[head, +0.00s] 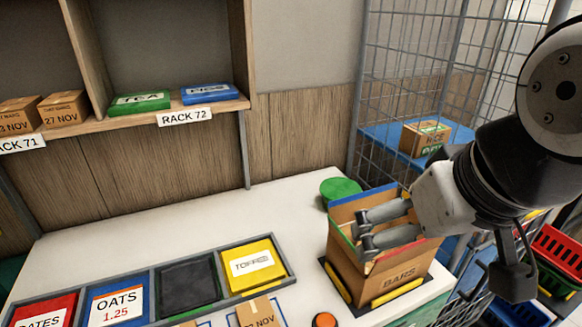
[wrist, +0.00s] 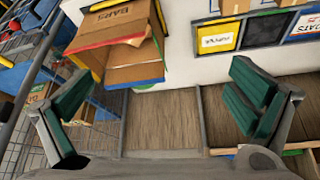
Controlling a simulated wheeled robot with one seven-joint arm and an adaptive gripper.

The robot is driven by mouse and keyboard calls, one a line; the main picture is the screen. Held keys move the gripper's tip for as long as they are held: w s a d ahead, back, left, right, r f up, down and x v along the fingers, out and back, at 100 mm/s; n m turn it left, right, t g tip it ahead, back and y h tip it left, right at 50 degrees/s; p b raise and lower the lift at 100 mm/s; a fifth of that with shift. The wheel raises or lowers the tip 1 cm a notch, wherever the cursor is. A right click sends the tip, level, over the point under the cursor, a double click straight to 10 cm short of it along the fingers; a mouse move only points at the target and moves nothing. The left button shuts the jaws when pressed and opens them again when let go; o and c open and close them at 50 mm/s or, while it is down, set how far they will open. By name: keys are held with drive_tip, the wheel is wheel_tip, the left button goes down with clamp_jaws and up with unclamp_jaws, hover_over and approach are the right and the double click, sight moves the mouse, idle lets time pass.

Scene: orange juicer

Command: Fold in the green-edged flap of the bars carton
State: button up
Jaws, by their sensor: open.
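The bars carton (head: 385,282) stands open on the right end of the white counter, on a dark base with yellow strips. The green-edged flap (head: 340,239) is on its left side; its exact angle is hard to tell. The blue-edged flap (head: 362,204) stands up at the back, and a red edge runs along the front. My gripper (head: 363,232) is open and empty over the carton's opening, fingertips pointing left near the green edge. Contact cannot be told. In the wrist view the carton (wrist: 130,57) is at upper left, and my open fingers (wrist: 160,108) are spread wide.
A green round object (head: 340,188) is behind the carton. A tray with coloured compartments (head: 290,270) lies to its left, and an orange button (head: 325,320) is in front. A wire cage (head: 410,75) rises behind; baskets (head: 558,250) stand at right. The counter's back left is clear.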

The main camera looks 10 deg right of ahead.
drive_tip(key=shift+w, duration=0.15)
drive_tip(key=c, duration=0.7)
drive_tip(key=shift+w+r+g, duration=0.2)
drive_tip(key=shift+w+g, duration=0.2)
drive_tip(key=shift+w, duration=0.65)
drive_tip(key=c, duration=0.9)
drive_tip(key=shift+n+g+h, duration=0.4)
drive_tip(key=shift+n+g, duration=0.3)
drive_tip(key=shift+g, duration=0.1)
drive_tip(key=w, duration=0.6)
drive_tip(key=shift+a+f+p, duration=0.25)
drive_tip(key=shift+f+p, duration=0.05)
drive_tip(key=shift+f, duration=0.05)
drive_tip(key=shift+c, duration=1.4)
drive_tip(key=n+g+h, duration=0.1)
drive_tip(key=n+g, duration=0.1)
drive_tip(key=g, duration=0.1)
approach(345, 237)
drive_tip(key=f, duration=0.3)
drive_tip(key=d+f+p, duration=0.1)
drive_tip(key=f, duration=0.3)
drive_tip(key=f+p, duration=0.1)
drive_tip(key=f, duration=0.3)
drive_tip(key=shift+w+d, duration=0.3)
drive_tip(key=shift+d, duration=0.1)
drive_tip(key=shift+c, duration=0.2)
clamp_jaws()
